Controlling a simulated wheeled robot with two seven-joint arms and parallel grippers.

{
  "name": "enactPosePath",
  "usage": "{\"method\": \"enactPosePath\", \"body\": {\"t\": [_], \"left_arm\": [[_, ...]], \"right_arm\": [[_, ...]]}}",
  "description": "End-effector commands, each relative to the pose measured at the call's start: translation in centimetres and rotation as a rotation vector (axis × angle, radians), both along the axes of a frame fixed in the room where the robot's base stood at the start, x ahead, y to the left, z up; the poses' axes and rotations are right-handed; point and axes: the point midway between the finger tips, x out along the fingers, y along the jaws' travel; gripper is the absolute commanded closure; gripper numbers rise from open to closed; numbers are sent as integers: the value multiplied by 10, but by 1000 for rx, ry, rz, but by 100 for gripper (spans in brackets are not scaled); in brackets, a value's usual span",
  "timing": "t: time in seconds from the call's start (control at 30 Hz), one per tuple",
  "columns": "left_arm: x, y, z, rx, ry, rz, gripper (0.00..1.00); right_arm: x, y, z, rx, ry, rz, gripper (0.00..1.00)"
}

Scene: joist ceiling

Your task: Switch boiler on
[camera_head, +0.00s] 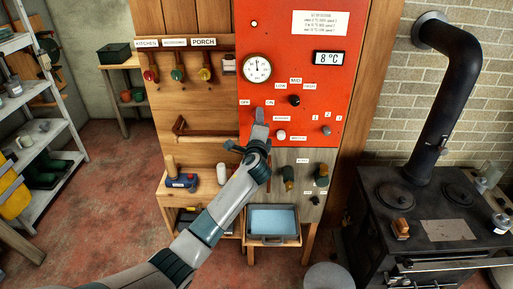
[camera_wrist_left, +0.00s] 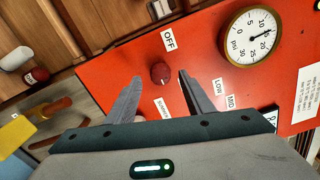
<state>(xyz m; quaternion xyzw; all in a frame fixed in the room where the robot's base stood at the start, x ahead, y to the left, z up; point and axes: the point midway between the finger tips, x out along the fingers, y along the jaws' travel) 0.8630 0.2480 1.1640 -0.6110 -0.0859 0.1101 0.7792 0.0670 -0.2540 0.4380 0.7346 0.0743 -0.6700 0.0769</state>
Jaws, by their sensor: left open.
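The boiler's red control panel (camera_head: 290,75) stands in the middle of the head view, on a wooden frame. My left gripper (camera_head: 259,113) reaches up to its lower left part, by the OFF label (camera_head: 244,102) and the ON label (camera_head: 270,102). In the left wrist view a dark red knob (camera_wrist_left: 160,73) sits below the OFF label (camera_wrist_left: 169,40). My open left gripper (camera_wrist_left: 160,79) has its fingertips on either side of the knob; contact is unclear. The gripper hides the knob in the head view. My right gripper is out of view.
A dial gauge (camera_head: 257,68), an 8 °C display (camera_head: 328,58) and a black knob (camera_head: 294,101) are nearby on the panel. A blue tray (camera_head: 273,220) is below. A black stove (camera_head: 430,220) stands right, metal shelves (camera_head: 45,140) left. Red floor between is mostly clear.

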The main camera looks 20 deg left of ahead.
Motion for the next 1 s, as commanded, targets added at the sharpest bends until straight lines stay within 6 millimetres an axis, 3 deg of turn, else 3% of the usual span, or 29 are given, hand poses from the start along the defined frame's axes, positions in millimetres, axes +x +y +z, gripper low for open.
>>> {"method": "enactPosePath", "body": {"t": [0.7,1.0], "left_arm": [[-114,-34,-3,-2,0,-3,52],[-138,-41,-1,0,0,-1,52]], "right_arm": [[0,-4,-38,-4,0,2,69],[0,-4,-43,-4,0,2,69]]}}
